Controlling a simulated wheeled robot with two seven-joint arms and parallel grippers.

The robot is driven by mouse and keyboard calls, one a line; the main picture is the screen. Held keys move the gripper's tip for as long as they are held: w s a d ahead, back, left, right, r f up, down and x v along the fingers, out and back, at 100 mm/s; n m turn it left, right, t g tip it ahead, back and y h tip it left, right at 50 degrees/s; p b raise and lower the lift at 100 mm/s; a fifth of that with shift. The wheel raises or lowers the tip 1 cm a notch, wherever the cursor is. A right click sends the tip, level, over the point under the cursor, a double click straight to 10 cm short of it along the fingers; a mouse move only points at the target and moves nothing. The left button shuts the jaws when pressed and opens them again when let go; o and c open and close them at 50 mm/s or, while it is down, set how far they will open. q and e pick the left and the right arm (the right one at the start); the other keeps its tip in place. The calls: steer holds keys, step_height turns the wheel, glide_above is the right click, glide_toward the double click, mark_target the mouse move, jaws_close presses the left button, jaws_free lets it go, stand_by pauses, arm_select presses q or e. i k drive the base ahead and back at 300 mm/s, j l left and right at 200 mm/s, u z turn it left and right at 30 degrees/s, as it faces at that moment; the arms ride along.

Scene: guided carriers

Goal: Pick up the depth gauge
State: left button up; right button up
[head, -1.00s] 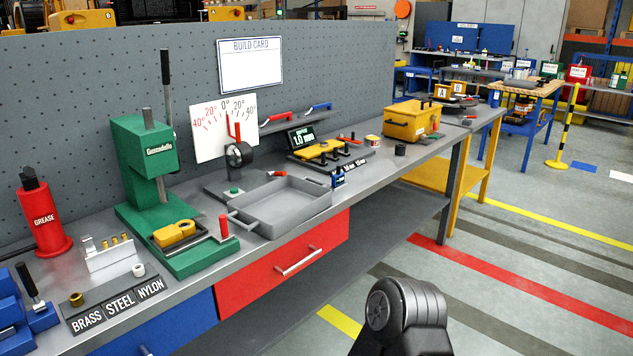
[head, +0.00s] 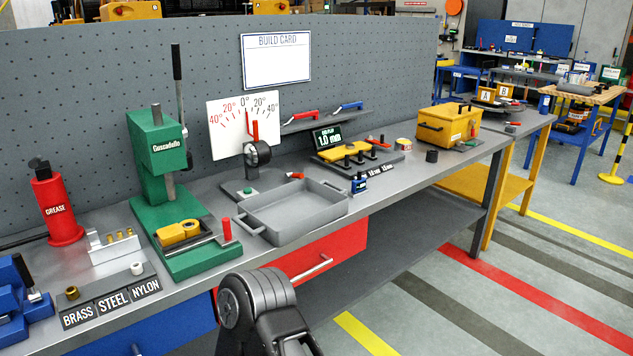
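No item is clearly marked as the depth gauge. A small blue piece with a dark top (head: 359,184) stands near the bench's front edge, right of the grey tray (head: 292,232); it is too small to tell whether it is the gauge. A dark arm link of mine stands in front of the bench at the bottom middle. Neither of my grippers' fingers is in view.
The grey bench carries a green press (head: 155,155), a red grease bottle (head: 57,207), a dial stand (head: 257,154) and a yellow box (head: 447,124). A red drawer (head: 320,252) is under the bench. Striped floor lies clear at right.

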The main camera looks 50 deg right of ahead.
mark_target(359, 185)
steer(key=k+l+u, duration=0.15)
steer(key=l, duration=0.3)
steer(key=k+l+u, duration=0.2)
steer(key=l, duration=0.25)
steer(key=k+l+u, duration=0.15)
steer(key=l, duration=0.3)
steer(key=k+l+u, duration=0.2)
steer(key=l, duration=0.2)
steer(key=k+l+u, duration=0.15)
steer(key=l, duration=0.25)
steer(key=k+l, duration=0.25)
steer(key=l, duration=0.15)
steer(key=k+l, duration=0.25)
steer(key=l, duration=0.15)
steer(key=k+l, duration=0.55)
steer(key=l, duration=0.3)
